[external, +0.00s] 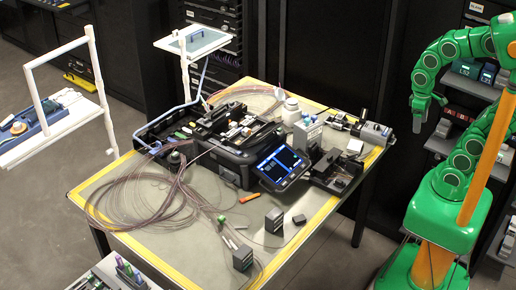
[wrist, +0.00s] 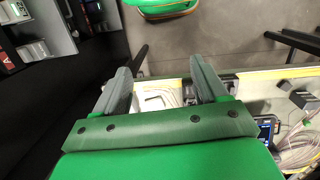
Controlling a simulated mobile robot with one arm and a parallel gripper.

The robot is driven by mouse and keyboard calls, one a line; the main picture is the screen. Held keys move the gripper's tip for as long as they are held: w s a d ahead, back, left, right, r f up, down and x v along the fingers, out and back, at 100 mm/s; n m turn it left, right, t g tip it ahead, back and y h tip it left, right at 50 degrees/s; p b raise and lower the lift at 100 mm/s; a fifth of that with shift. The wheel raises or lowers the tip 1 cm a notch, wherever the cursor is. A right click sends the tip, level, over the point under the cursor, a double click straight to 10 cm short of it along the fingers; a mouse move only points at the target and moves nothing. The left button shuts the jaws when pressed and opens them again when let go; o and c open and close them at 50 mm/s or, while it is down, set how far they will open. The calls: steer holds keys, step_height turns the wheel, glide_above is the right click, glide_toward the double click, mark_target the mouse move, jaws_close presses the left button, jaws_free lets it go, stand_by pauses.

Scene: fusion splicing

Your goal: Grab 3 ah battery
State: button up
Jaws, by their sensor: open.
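I cannot tell which thing is the 3 ah battery; no label is readable. Candidate dark grey blocks stand near the table's front right edge: one block (external: 274,220) is upright, another block (external: 243,258) is nearer the corner. A small flat black piece (external: 299,219) lies beside them. More dark boxes (external: 465,69) sit on the shelf at the right. My gripper (external: 420,118) hangs in the air right of the table, apart from all of these. In the wrist view my gripper (wrist: 160,75) is open, with nothing between its fingers.
The table (external: 120,178) carries a black splicer with a screen (external: 284,165), coiled fibre (external: 140,205) and a white bottle (external: 290,110). White stands with trays (external: 60,125) are at the left. Shelves (external: 455,145) stand behind my arm. Floor between table and arm is clear.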

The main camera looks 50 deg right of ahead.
steer(key=w+a+n+t+h, duration=0.2)
steer(key=w+n+t, duration=0.35)
steer(key=w, duration=2.05)
steer(key=w+a+f+n+t+y, duration=0.3)
steer(key=w+a+n+t+y, duration=0.15)
steer(key=w+a, duration=1.45)
steer(key=a+f+n+y, duration=0.2)
steer(key=a+f+y, duration=0.1)
steer(key=a, duration=1)
steer(key=n+g+y, duration=0.6)
steer(key=g+y, duration=0.3)
glide_toward(237, 261)
steer(key=shift+s+a+r+h, duration=0.15)
steer(key=shift+s+a+h, duration=0.1)
steer(key=shift+s+a, duration=0.25)
steer(key=shift+w+d+f, duration=0.1)
steer(key=shift+w+f, duration=0.15)
steer(key=shift+w, duration=0.05)
steer(key=shift+w+x, duration=0.2)
steer(key=shift+x, duration=3.55)
steer(key=shift+r, duration=0.1)
